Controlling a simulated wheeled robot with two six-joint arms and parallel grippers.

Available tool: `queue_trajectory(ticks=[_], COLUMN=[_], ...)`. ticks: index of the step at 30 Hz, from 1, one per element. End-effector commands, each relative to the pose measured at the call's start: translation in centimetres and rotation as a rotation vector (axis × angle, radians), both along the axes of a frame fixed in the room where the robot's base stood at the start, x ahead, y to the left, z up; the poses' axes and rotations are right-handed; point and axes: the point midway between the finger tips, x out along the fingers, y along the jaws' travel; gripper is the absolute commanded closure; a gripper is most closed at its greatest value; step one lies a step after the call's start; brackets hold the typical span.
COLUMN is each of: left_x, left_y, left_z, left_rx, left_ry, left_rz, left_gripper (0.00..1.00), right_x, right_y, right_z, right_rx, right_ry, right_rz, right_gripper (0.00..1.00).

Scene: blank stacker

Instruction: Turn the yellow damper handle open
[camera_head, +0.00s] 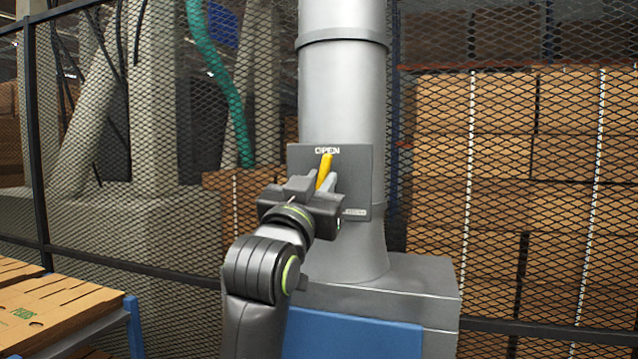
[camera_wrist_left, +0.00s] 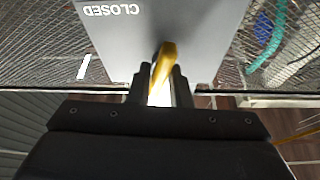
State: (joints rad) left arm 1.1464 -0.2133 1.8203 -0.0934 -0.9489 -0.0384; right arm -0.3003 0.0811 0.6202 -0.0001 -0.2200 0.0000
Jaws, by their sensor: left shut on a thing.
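The yellow damper handle (camera_head: 325,170) stands on a grey plate (camera_head: 358,165) fixed to the front of a vertical metal duct. In the head view its tip points up toward the word OPEN at the plate's top. My left gripper (camera_head: 318,185) is shut on the handle, and its body hides the handle's lower part. In the left wrist view the handle (camera_wrist_left: 164,66) lies between the two dark fingers (camera_wrist_left: 161,85), with the word CLOSED upside down on the plate. My right gripper is in neither view.
The duct (camera_head: 342,90) rises from a grey base cabinet (camera_head: 400,285) with a blue front panel. A wire mesh fence runs behind it, with stacked cardboard boxes (camera_head: 570,150) beyond. Flat cardboard (camera_head: 50,310) lies on a stand at the lower left.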

Motion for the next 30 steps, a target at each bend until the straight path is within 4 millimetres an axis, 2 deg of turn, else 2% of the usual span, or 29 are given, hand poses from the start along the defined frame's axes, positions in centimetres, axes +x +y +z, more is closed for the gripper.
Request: queue_trajectory(ticks=[27,28,30], left_x=[-0.09,-0.09,-0.08], left_y=[0.02,0.02,0.02], left_z=[0.21,0.22,0.20], left_rx=[0.000,0.000,0.000], left_ry=[-0.006,-0.006,-0.005], left_rz=[0.000,0.000,0.000], left_gripper=[1.00,0.81,0.72], right_x=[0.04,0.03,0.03], right_y=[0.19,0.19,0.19], right_z=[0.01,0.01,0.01], right_rx=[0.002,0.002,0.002], right_ry=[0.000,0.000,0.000], right_rz=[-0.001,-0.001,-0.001], right_gripper=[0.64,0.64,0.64])
